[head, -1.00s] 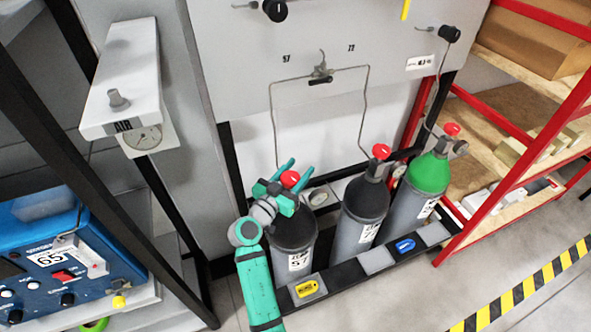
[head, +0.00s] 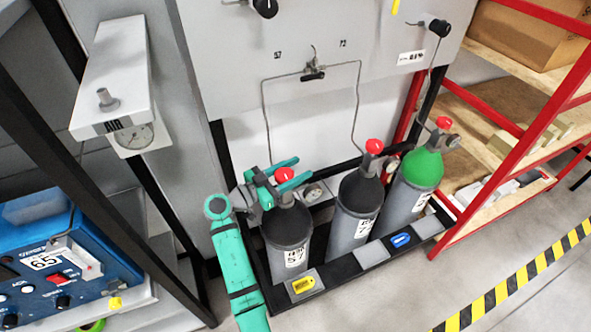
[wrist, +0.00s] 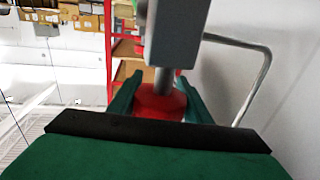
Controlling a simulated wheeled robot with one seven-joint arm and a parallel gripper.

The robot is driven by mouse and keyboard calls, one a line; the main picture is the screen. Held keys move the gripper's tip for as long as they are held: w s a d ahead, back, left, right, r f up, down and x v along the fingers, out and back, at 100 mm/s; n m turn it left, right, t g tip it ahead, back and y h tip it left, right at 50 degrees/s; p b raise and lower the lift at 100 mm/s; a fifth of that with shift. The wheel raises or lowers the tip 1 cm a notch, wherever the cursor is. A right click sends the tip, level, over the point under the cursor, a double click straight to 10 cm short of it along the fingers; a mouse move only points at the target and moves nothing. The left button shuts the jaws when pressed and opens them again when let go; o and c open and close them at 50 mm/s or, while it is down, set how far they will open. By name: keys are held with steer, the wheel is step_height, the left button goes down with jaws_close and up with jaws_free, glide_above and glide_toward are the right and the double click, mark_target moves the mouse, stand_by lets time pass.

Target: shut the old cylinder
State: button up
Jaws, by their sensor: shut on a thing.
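Three gas cylinders stand in a row in a black rack. The left one (head: 289,238) is dark grey, labelled 57, with a red valve knob (head: 284,175) on top. My green gripper (head: 275,177) reaches it from the left and is shut on that red knob, one finger on each side. In the wrist view the red knob (wrist: 158,102) sits between the green fingers, partly hidden by a grey block and post. The middle cylinder (head: 353,215), labelled 72, and the green-shouldered right one (head: 415,185) also have red knobs. The knob's turn position cannot be told.
A yellow tag (head: 303,285) and a blue tag (head: 401,240) lie on the rack's front bar. Thin pipes run to a wall valve (head: 313,72). A blue instrument (head: 60,265) stands left, a red shelf (head: 520,150) right. The floor at front right is clear.

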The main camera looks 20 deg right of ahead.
mark_target(276, 180)
steer(key=o, duration=1.1)
steer(key=shift+c, duration=0.2)
steer(key=v, duration=1)
steer(key=shift+a, duration=0.1)
steer(key=shift+s+a, duration=0.15)
steer(key=shift+a, duration=0.05)
steer(key=shift+a, duration=0.1)
steer(key=shift+f, duration=0.1)
